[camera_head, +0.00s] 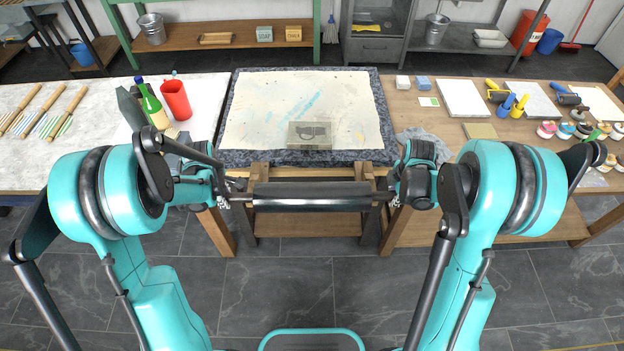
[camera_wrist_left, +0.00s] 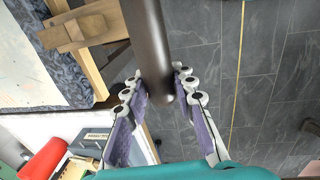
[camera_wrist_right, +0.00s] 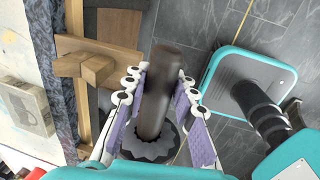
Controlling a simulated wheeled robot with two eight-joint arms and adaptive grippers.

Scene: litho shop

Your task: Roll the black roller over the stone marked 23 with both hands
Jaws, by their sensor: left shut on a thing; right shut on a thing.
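The black roller (camera_head: 312,196) is held level in front of the table's near edge, apart from the stone. My left gripper (camera_head: 224,194) is shut on its left handle, and my right gripper (camera_head: 394,194) on its right handle. The roller also shows between the fingers in the left wrist view (camera_wrist_left: 148,45) and the right wrist view (camera_wrist_right: 164,88). A grey stone block (camera_head: 310,139) with a dark drawing on top lies near the front of the pale sheet; it also shows in the right wrist view (camera_wrist_right: 27,106). I cannot read a number on it.
The pale stained sheet (camera_head: 265,100) lies on a dark mottled slab (camera_head: 231,157). A green bottle (camera_head: 151,105) and red jug (camera_head: 177,98) stand to the left. A grey cloth (camera_head: 425,142), jars and small rollers lie to the right. The sheet around the block is clear.

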